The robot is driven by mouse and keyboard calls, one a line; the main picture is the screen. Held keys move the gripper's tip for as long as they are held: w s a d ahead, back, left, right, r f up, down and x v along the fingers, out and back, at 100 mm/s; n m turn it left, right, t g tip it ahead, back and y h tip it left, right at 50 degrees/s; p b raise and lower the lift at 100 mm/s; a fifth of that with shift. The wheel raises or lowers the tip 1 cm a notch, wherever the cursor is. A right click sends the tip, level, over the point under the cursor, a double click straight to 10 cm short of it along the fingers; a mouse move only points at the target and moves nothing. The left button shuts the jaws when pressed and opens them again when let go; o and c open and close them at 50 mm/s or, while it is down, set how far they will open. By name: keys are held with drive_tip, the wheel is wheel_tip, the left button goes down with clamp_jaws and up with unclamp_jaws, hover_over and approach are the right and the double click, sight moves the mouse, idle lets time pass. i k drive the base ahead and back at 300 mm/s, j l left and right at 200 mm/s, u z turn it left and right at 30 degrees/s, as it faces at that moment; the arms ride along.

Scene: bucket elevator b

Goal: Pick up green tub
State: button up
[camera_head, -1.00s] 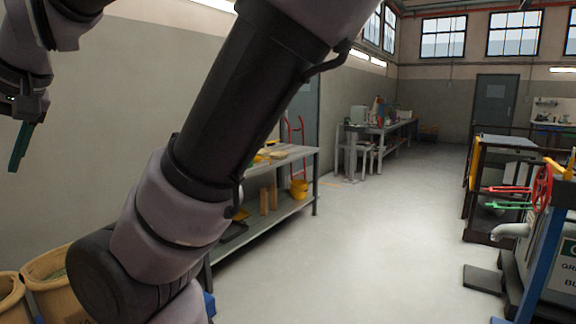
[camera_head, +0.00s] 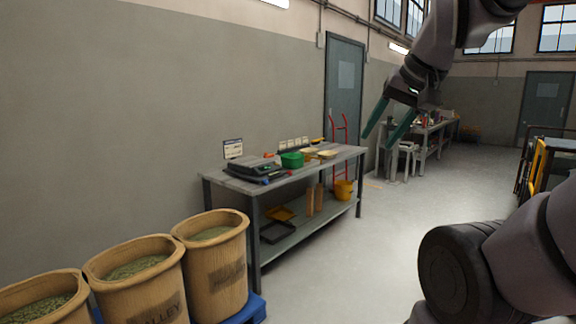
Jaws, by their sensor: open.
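The green tub (camera_head: 292,160) is a small green container on the top of a grey workbench (camera_head: 340,153) against the left wall. It sits just right of a dark scale-like device (camera_head: 255,171). My gripper (camera_head: 384,124) is in the upper right of the head view, with two teal fingers spread apart and pointing down. It is open with nothing between the fingers. In the picture it shows up and to the right of the tub, clear of it. The tub's far side and inside are hard to make out.
Shallow tan bowls (camera_head: 326,154) stand right of the tub. A yellow bucket (camera_head: 343,189) and a dark tray (camera_head: 277,232) are on the lower shelf. Barrels of green material (camera_head: 215,265) stand front left on a blue pallet (camera_head: 254,309). A red hand truck (camera_head: 338,130) is behind the bench. Open floor lies right of the bench.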

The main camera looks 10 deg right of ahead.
sight(289, 161)
drive_tip(key=i+z, duration=0.2)
drive_tip(key=i, duration=0.3)
drive_tip(key=i+z, duration=0.25)
drive_tip(key=i, duration=0.3)
drive_tip(key=i+j+z, duration=0.2)
drive_tip(key=i, duration=0.3)
drive_tip(key=i+z, duration=0.25)
drive_tip(key=i, duration=0.6)
drive_tip(key=i+u, duration=1.55)
drive_tip(key=u, duration=0.15)
